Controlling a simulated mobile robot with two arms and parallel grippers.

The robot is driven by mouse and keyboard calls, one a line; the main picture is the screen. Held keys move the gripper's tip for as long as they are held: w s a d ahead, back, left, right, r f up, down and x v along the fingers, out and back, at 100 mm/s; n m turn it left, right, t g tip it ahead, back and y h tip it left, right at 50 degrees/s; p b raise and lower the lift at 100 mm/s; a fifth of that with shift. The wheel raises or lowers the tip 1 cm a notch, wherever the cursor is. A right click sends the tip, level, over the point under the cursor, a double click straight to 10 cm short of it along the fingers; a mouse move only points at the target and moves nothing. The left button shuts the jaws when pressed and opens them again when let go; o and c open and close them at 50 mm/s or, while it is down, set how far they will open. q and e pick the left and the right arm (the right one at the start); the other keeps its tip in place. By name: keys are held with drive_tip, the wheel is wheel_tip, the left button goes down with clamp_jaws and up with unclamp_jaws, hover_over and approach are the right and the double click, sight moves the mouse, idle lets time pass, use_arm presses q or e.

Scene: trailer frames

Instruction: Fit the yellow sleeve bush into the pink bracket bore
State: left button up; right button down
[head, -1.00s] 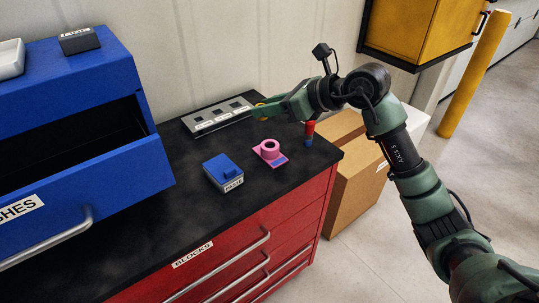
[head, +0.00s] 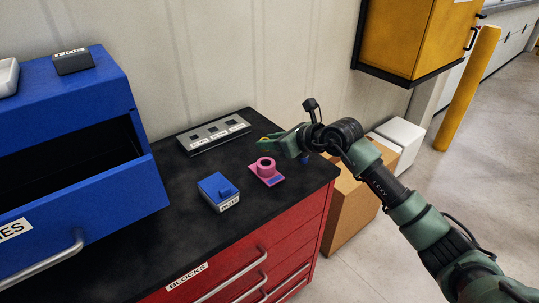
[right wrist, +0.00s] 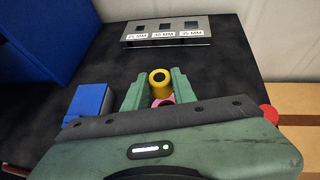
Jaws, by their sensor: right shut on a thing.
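The yellow sleeve bush (right wrist: 159,78) sits between the two fingers of my right gripper (right wrist: 158,86) in the right wrist view, its dark hole showing. In the head view my right gripper (head: 268,143) is over the black worktop, just behind and above the pink bracket; only a sliver of yellow shows there. The pink bracket (head: 267,170) stands on the worktop with its round bore facing up. In the right wrist view a bit of the pink bracket (right wrist: 160,102) shows below the bush, mostly hidden by the gripper. The bush is apart from the bore. My left gripper is out of view.
A blue box (head: 218,188) stands left of the bracket. A grey gauge block (head: 213,133) with square holes lies at the back. A red-topped thing (right wrist: 269,113) stands right of the gripper. A blue cabinet with an open drawer (head: 80,195) bounds the left.

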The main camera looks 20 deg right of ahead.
sight(270, 167)
drive_tip(key=shift+f, duration=0.75)
drive_tip(key=shift+f+p, duration=0.3)
drive_tip(key=shift+f, duration=1.85)
drive_tip(key=c, duration=1.1)
unclamp_jaws()
drive_tip(key=shift+c, duration=0.2)
drive_tip(key=shift+s+d+r, duration=0.1)
drive_tip(key=b+v, duration=0.2)
drive_tip(key=v, duration=0.9)
drive_tip(key=shift+s+d, duration=0.2)
drive_tip(key=shift+s, duration=0.1)
drive_tip(key=shift+r, duration=0.15)
